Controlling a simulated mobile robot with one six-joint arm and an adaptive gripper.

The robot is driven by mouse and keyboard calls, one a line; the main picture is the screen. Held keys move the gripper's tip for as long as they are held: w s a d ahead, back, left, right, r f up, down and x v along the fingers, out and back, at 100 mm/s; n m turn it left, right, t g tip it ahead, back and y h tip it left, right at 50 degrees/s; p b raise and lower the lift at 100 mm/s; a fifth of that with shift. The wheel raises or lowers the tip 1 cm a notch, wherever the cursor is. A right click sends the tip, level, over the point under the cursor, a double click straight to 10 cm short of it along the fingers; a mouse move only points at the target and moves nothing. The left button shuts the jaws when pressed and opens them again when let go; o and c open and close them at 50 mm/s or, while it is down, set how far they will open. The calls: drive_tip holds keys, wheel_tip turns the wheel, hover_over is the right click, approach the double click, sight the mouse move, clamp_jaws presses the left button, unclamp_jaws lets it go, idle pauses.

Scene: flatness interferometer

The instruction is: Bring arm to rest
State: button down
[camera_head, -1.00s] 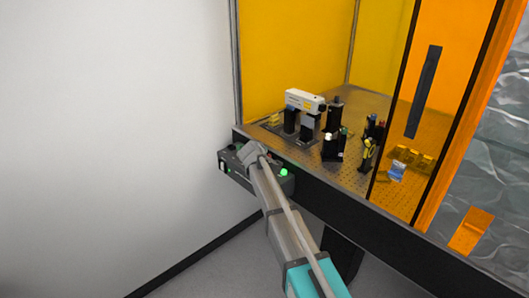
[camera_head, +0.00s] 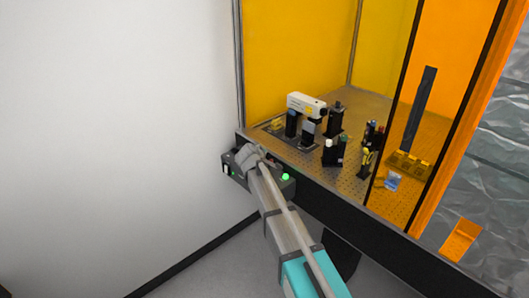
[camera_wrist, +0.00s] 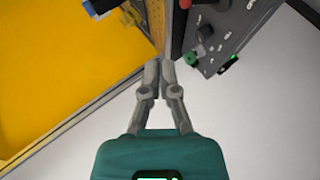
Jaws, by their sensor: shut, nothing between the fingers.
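My arm reaches up from the bottom of the head view toward a dark control box (camera_head: 236,177) on the front edge of the optical table. In the wrist view my gripper (camera_wrist: 160,64) is shut, its two fingertips together with nothing between them. The control box also shows in the wrist view (camera_wrist: 232,35), just beyond and to the right of the fingertips. Whether the fingertips touch it cannot be told. A green lit button (camera_head: 286,177) shows on the box, right of my arm. In the head view my arm hides part of the box and the fingertips.
The perforated optical table (camera_head: 345,183) carries a white laser unit (camera_head: 306,104) and several dark optic mounts. Orange panels (camera_head: 455,90) enclose it. A white wall (camera_head: 110,130) stands at the left. The floor (camera_head: 225,270) beside my arm is clear.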

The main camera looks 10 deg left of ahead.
drive_tip(key=shift+s+r, duration=0.15)
drive_tip(key=shift+r, duration=0.05)
idle(0.3)
drive_tip(key=s+d+f+m+g+h, duration=0.1)
drive_tip(key=s+d+f+m+g, duration=0.2)
drive_tip(key=s+d, duration=0.45)
drive_tip(key=s+d+f+m+g, duration=0.25)
drive_tip(key=s+d, duration=0.25)
drive_tip(key=d, duration=0.6)
drive_tip(key=s+d+f+m+g+y, duration=0.1)
drive_tip(key=s+d+m+g, duration=0.2)
drive_tip(key=s, duration=0.7)
drive_tip(key=s+d+f+m+g+y, duration=0.2)
drive_tip(key=s+d, duration=0.4)
drive_tip(key=s, duration=0.5)
drive_tip(key=shift+d+f+m+g, duration=0.35)
drive_tip(key=shift+m+g, duration=0.2)
drive_tip(key=shift+m, duration=0.5)
